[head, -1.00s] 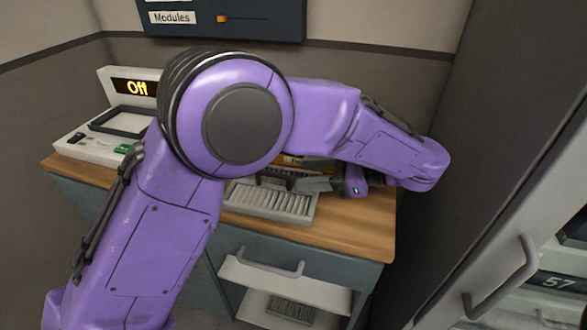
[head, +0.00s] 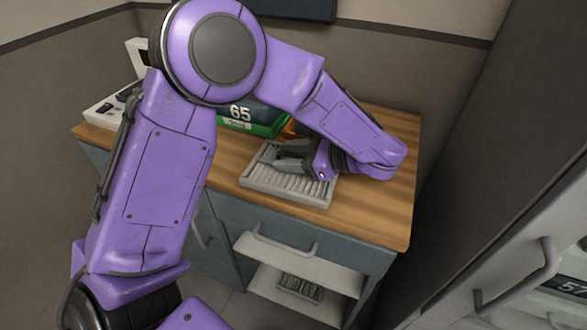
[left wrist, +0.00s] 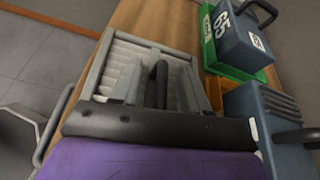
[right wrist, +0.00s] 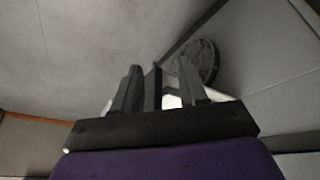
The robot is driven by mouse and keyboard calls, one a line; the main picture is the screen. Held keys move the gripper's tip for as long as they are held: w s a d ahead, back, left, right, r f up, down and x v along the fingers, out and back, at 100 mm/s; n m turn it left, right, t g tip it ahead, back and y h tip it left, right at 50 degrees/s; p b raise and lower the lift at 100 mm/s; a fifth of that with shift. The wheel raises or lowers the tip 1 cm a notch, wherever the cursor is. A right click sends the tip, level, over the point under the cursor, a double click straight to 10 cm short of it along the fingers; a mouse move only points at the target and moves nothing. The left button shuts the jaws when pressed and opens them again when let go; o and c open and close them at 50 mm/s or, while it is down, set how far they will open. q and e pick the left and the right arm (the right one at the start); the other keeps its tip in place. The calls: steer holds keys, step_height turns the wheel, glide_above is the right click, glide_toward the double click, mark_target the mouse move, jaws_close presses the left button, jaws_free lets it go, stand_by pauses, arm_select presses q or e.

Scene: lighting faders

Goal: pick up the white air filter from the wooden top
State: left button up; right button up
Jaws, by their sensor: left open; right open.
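The white air filter (head: 287,196) is a flat, ribbed panel with a pale frame, lying on the wooden top (head: 375,212) near its front edge. It also shows in the left wrist view (left wrist: 117,58). My left gripper (head: 272,160) is open over the filter, its fingers pointing across it, and they hide part of the ribs. In the left wrist view, a dark upright piece stands between the open fingers (left wrist: 160,72); I cannot tell whether they touch it. My right gripper (right wrist: 160,70) is open and empty, facing a grey surface away from the filter.
A blue case marked 65 (left wrist: 243,42) stands on a green base behind the filter. Another blue-grey box (left wrist: 265,108) is close to my left gripper. A white console (head: 100,112) stands at the left. The wooden top is clear at the front right.

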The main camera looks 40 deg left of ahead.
arm_select(q)
jaws_close()
steer(key=shift+r, duration=0.1)
